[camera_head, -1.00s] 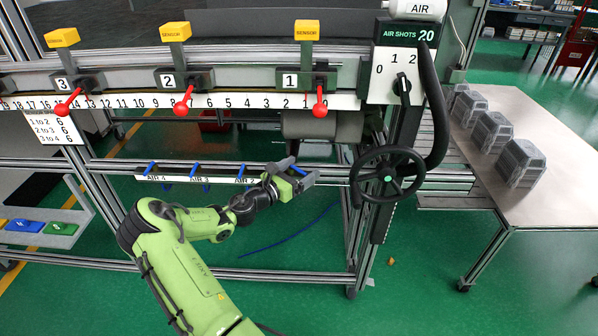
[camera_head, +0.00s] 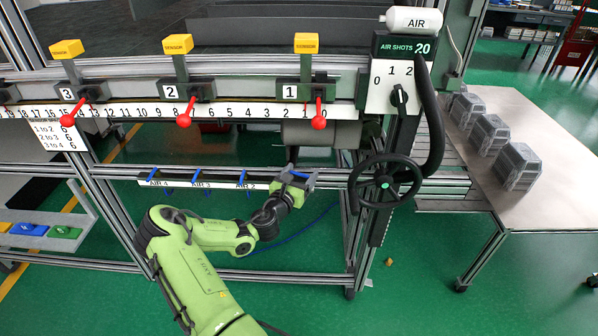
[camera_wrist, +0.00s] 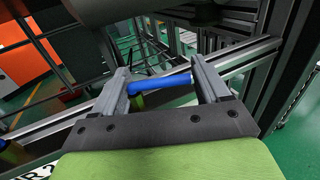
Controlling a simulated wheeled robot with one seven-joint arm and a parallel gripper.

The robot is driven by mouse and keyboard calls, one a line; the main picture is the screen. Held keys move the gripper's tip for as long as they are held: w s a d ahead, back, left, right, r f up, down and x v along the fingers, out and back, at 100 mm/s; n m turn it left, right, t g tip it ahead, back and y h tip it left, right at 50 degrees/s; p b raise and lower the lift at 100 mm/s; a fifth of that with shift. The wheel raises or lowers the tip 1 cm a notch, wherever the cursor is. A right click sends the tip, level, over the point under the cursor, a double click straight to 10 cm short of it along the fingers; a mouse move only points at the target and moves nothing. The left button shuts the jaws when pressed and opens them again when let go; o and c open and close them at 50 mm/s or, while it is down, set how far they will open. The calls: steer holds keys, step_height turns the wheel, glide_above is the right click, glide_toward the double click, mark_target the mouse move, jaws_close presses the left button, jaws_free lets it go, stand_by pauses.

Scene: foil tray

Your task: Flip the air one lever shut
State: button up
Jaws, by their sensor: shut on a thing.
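My gripper (camera_head: 303,178) is at the right end of the air lever rail, left of the black handwheel. In the wrist view, its two grey fingers (camera_wrist: 160,76) are shut on a blue lever (camera_wrist: 160,84), which spans the gap between them. This lever is right of the AIR 2 label, in the air one place; its own label is hidden behind my gripper. The other blue levers stand left along the rail, at AIR 2 (camera_head: 242,177), AIR 3 (camera_head: 197,176) and AIR 4 (camera_head: 152,175).
The black handwheel (camera_head: 386,183) is close to the right of my gripper. Red-knobbed sensor levers (camera_head: 319,122) hang above the rail. A table (camera_head: 545,190) with several wrapped stacks stands at the right. Open green floor lies below the rail.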

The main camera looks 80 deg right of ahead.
steer(key=n+t+b, duration=0.1)
steer(key=t, duration=0.1)
steer(key=n+t, duration=0.2)
steer(key=shift+s+d+f+b, duration=0.15)
steer(key=shift+s+d+b, duration=0.05)
steer(key=shift+d+b, duration=0.2)
steer(key=n+t+b, duration=0.1)
steer(key=t, duration=0.1)
steer(key=shift+d+t+b, duration=0.15)
steer(key=shift+t+b, duration=0.15)
steer(key=shift+b, duration=0.1)
steer(key=shift+w+r+n+t, duration=0.1)
steer(key=shift+r+n+t, duration=0.15)
steer(key=shift+n+t, duration=0.05)
steer(key=o, duration=0.9)
steer(key=shift+d, duration=0.1)
steer(key=shift+c, duration=0.2)
